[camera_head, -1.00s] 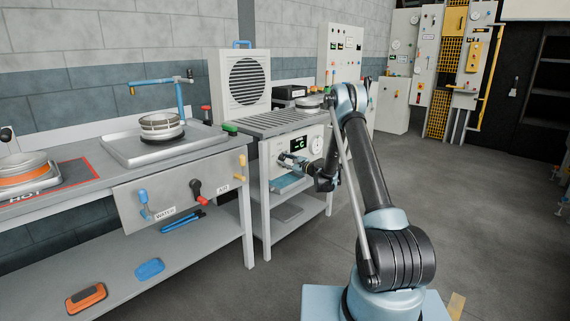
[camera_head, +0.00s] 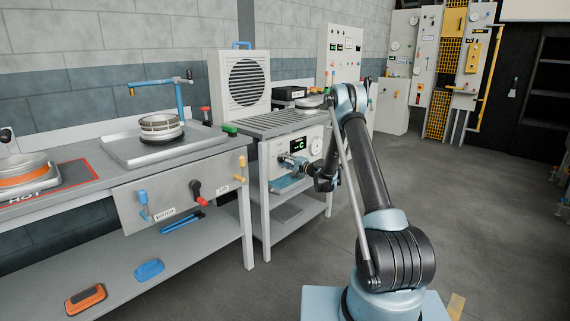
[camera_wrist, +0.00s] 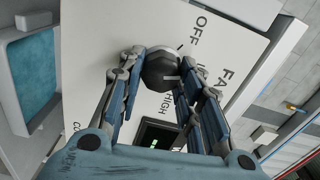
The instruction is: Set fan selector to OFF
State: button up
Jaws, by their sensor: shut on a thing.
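The fan selector is a dark faceted knob (camera_wrist: 161,70) on a pale panel (camera_wrist: 100,40) in the wrist view. My gripper (camera_wrist: 158,60) is shut on it, with a blue-grey finger on each side. A short light mark shows on the knob's face, on the side toward the right finger. The word OFF is printed above and right of the knob, and HIGH below it. FAN is printed farther right, and another label is partly hidden by the right finger. In the head view my gripper (camera_head: 288,161) is at the front panel of the grey bench (camera_head: 265,205), where the knob is hidden.
A blue tray (camera_head: 286,185) sits below my gripper. A louvred fan box (camera_head: 244,84) stands behind. The left bench has WATER and AIR valves.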

jog(key=n, duration=0.4)
jog(key=shift+n, duration=2.9)
jog(key=shift+r, duration=0.1)
jog(key=o, duration=1.1)
jog(key=shift+a, duration=0.1)
jog(key=v, duration=1.2)
